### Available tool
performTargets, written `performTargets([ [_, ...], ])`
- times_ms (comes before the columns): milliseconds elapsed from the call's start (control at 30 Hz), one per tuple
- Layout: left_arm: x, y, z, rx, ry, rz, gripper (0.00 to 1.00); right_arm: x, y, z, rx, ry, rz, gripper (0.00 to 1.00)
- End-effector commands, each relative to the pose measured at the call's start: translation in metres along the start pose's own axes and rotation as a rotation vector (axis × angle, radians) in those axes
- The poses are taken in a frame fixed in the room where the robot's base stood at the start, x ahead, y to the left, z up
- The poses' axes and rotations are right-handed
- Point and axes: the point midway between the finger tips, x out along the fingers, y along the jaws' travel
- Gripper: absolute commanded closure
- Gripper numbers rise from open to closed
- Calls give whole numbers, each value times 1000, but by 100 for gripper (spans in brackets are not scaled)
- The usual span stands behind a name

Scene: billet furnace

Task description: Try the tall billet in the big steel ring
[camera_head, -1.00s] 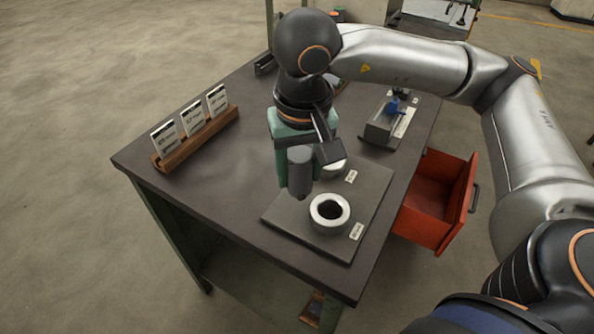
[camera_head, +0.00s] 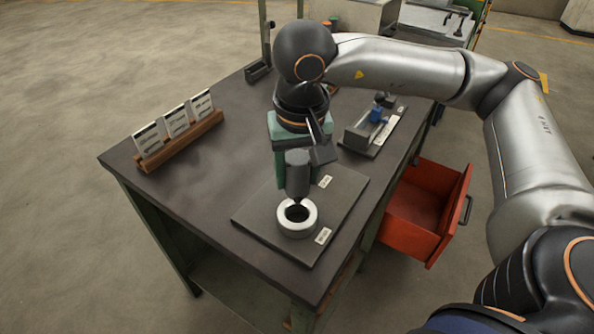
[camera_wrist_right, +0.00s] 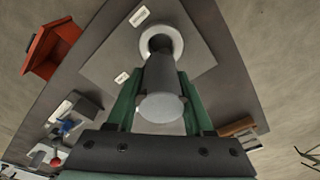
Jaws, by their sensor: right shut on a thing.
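The tall billet (camera_head: 298,173) is a dark grey cylinder, held upright by my right gripper (camera_head: 294,160). In the right wrist view, the green fingers of the gripper (camera_wrist_right: 160,98) stand on both sides of the billet (camera_wrist_right: 162,85). A bright steel ring (camera_head: 284,222) with a dark hole lies on a grey plate (camera_head: 262,226). The billet's lower end overlaps the ring's far edge in the head view. The ring (camera_wrist_right: 174,42) also shows beyond the billet in the wrist view. I cannot tell whether the end has entered the hole. My left gripper is out of view.
The plate lies on a dark workbench (camera_head: 200,185). A wooden rack with cards (camera_head: 180,137) stands at the left. A grey fixture with a blue part (camera_head: 376,115) is at the back right. An open red drawer (camera_head: 425,210) juts out from the right side.

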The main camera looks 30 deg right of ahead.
Motion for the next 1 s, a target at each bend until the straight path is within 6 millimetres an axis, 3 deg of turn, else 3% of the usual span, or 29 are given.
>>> performTargets([
  [600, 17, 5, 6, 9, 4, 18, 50, 44, 0, 5, 1, 4, -3, 100],
  [1000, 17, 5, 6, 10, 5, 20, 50, 47, 0, 5, 1, 3, -3, 100],
])
